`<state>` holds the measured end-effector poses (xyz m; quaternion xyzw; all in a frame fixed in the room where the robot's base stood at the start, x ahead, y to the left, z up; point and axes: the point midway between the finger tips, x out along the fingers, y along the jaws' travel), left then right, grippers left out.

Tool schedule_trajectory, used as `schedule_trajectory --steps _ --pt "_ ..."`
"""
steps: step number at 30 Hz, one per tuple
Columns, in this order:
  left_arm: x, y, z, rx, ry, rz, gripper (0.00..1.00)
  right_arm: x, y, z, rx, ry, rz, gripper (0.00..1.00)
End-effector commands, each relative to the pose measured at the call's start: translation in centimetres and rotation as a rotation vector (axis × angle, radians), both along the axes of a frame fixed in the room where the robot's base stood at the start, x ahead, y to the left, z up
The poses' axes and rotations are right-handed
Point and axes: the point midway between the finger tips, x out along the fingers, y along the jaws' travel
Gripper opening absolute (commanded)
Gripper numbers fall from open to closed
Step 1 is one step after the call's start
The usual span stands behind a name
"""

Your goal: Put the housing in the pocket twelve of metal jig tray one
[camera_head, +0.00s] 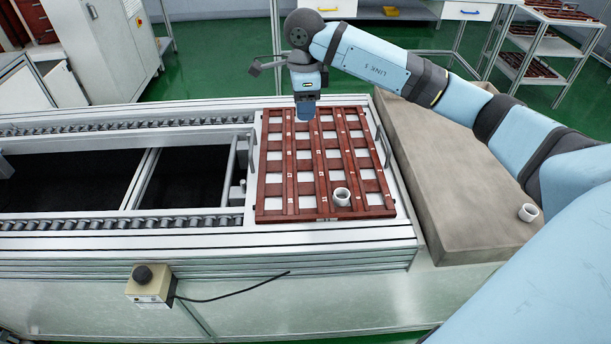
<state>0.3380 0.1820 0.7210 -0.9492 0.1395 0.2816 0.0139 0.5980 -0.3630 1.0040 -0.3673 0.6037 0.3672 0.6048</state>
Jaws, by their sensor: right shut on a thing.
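My right gripper (306,95) hangs over the far part of the red-brown metal jig tray (257,205), pointing down. It is shut on a small blue-grey piece, taken as the housing (306,112), whose lower end shows just above or at the tray's far rows. I cannot tell whether the piece touches the tray. A white ring-shaped housing (341,199) stands upright in the tray's near row, right of centre. The tray's other visible pockets look pale and empty; those behind the gripper are partly hidden. My left gripper is not in view.
The tray lies on the right end of a roller conveyor (120,224), with a handle at each side. Another white ring-shaped part (528,212) sits on the brown-grey surface (450,185) at right. A control box (150,285) is at the front. My right arm spans the upper right.

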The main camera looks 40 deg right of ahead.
Motion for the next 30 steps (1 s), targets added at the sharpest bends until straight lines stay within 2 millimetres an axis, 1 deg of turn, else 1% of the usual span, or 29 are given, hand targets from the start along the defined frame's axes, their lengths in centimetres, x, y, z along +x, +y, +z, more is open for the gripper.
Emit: schedule_trajectory --steps 2,5,15,19,21,28,30 --pt "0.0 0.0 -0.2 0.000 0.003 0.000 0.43 -0.1 -0.3 -0.2 0.000 0.002 -0.045 0.18" --pt "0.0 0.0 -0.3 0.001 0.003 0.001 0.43 -0.1 -0.4 -1.7 -0.001 0.004 -0.064 0.18" --pt "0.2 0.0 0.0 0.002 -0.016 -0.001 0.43 -0.1 -0.3 -10.8 0.000 0.006 -0.062 0.18" --pt "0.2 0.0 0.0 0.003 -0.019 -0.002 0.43 -0.1 -0.4 -13.6 0.000 0.005 -0.061 0.18" --pt "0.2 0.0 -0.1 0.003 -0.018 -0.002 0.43 -0.1 -0.4 -14.6 -0.001 0.003 -0.061 0.18" --pt "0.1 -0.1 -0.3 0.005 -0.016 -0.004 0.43 -0.1 -0.3 -16.2 0.000 0.002 -0.060 0.18" --pt "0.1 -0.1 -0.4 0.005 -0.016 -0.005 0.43 -0.1 -0.3 -17.1 -0.001 0.003 -0.060 0.18"
